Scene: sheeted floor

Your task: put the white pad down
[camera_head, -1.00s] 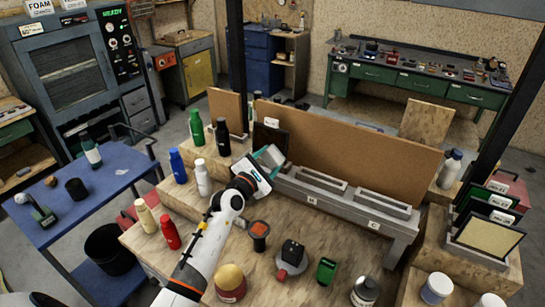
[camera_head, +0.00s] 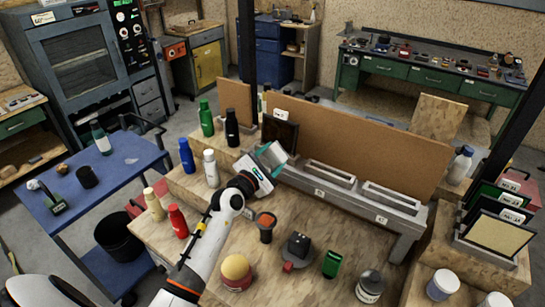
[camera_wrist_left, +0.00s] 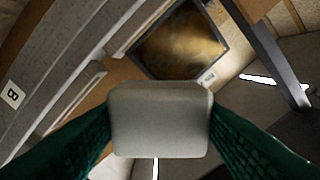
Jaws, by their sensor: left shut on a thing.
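My left gripper (camera_head: 269,163) is shut on the white pad (camera_head: 272,155), high over the left end of the grey slotted rack (camera_head: 290,181). In the left wrist view the pad (camera_wrist_left: 160,118) sits between the two green fingers and looks pale grey with rounded corners. A dark framed panel (camera_head: 280,134) stands just behind the gripper; it also shows past the pad in the left wrist view (camera_wrist_left: 180,42). I cannot tell whether the pad touches anything below. My right gripper is not in view.
Bottles stand on wooden steps left of the gripper, among them a white bottle (camera_head: 210,168) and a black bottle (camera_head: 231,127). A brown board (camera_head: 350,150) rises behind the rack.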

